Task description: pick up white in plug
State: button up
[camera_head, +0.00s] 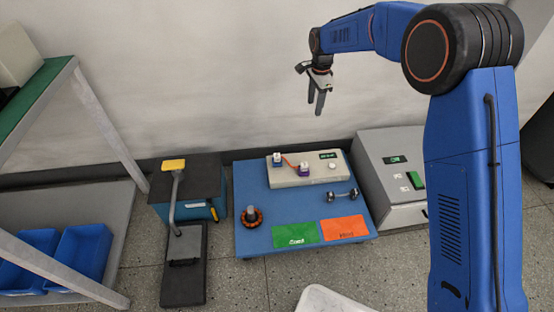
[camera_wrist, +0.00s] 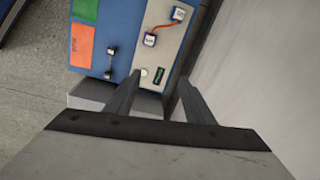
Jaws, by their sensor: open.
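Two small plugs with white tops and blue-purple lower parts sit on a light grey tester box (camera_head: 285,181). One is the left plug (camera_head: 277,157), the other the right plug (camera_head: 304,168), and an orange cable joins them. I cannot read which is marked "in". In the wrist view the plugs are the upper plug (camera_wrist: 179,14) and the lower plug (camera_wrist: 150,39). My gripper (camera_head: 320,104) is open and empty, high above and behind the box, near the wall. In the wrist view its fingers (camera_wrist: 158,78) point toward the display end of the box, apart from both plugs.
The blue table (camera_head: 252,244) also holds a copper-wound ring part (camera_head: 251,215), a metal shaft piece (camera_head: 342,196), a green mat (camera_head: 295,235) and an orange mat (camera_head: 343,228). A grey machine (camera_head: 398,180) stands at right, a black press (camera_head: 184,270) at left. The wall is close behind.

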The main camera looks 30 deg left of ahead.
jog(key=m, duration=0.2)
send_over(277, 155)
notch_tip(277, 155, down, 17)
jog(key=shift+g+h, duration=0.3)
jog(key=f, duration=1.1)
jog(key=shift+a+f, duration=0.3)
jog(key=shift+a, duration=0.1)
jog(key=shift+d+f, duration=0.2)
jog(key=shift+f, duration=1.15)
jog(key=shift+d+f, duration=0.15)
jog(key=shift+f, duration=1.2)
jog(key=shift+c, duration=0.2)
grip_shut()
jog(key=shift+r, duration=0.15)
notch_tip(277, 155, up, 10)
jog(key=shift+r, duration=0.15)
